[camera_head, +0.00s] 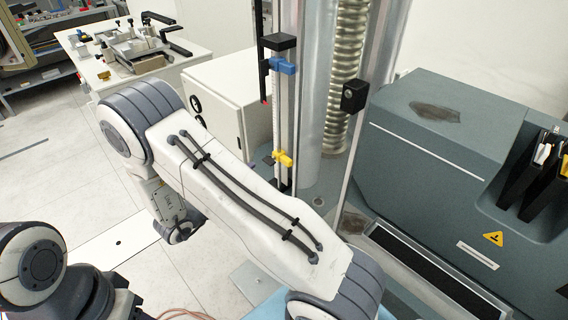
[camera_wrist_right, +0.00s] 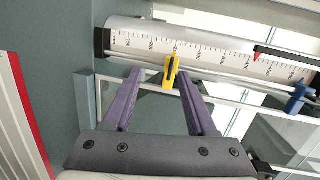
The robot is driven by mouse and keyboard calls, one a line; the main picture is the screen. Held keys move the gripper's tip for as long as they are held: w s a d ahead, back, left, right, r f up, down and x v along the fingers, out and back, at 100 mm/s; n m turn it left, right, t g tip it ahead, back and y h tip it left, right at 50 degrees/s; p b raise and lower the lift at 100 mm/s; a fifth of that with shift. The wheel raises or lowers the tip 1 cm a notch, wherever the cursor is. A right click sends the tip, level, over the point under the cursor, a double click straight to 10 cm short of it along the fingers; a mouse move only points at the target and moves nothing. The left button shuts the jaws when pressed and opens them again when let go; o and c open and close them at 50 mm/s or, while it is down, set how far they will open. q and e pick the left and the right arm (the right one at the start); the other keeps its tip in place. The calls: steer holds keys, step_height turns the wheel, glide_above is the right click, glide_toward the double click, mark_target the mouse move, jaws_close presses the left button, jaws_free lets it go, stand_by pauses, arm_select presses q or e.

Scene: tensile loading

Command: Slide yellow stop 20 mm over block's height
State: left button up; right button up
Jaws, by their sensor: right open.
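The yellow stop (camera_head: 283,158) sits low on the upright scale rail (camera_head: 279,110) in the head view. It also shows in the right wrist view (camera_wrist_right: 170,74), on the rail's white scale (camera_wrist_right: 210,56). My right gripper (camera_wrist_right: 161,76) is open, with its two purple fingers on either side of the stop. The stop's lower part is between the fingertips, nearer the right one; I cannot tell whether they touch. In the head view my right arm hides most of this gripper. My left gripper is out of view. I cannot single out the task's block.
A blue stop (camera_head: 283,66) sits higher on the rail; a red pointer (camera_wrist_right: 258,52) is beside the scale. A ribbed metal column (camera_head: 345,75) and grey machine housing (camera_head: 470,170) stand to the right. A white bench (camera_head: 190,62) with a vise-like fixture (camera_head: 138,50) is at back left.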

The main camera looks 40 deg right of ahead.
mark_target(285, 163)
steer(key=s+d+p, duration=0.1)
steer(key=d, duration=0.2)
steer(key=d+m+g+h+p, duration=0.1)
steer(key=d, duration=0.3)
steer(key=s+d+m+g+h+p, duration=0.1)
steer(key=d, duration=0.3)
steer(key=shift+s+d+r, duration=0.1)
steer(key=shift+s+r, duration=0.2)
steer(key=shift+r, duration=0.1)
steer(key=shift+d+f, duration=0.1)
steer(key=shift+d, duration=0.3)
jaws_close()
stand_by(0.6)
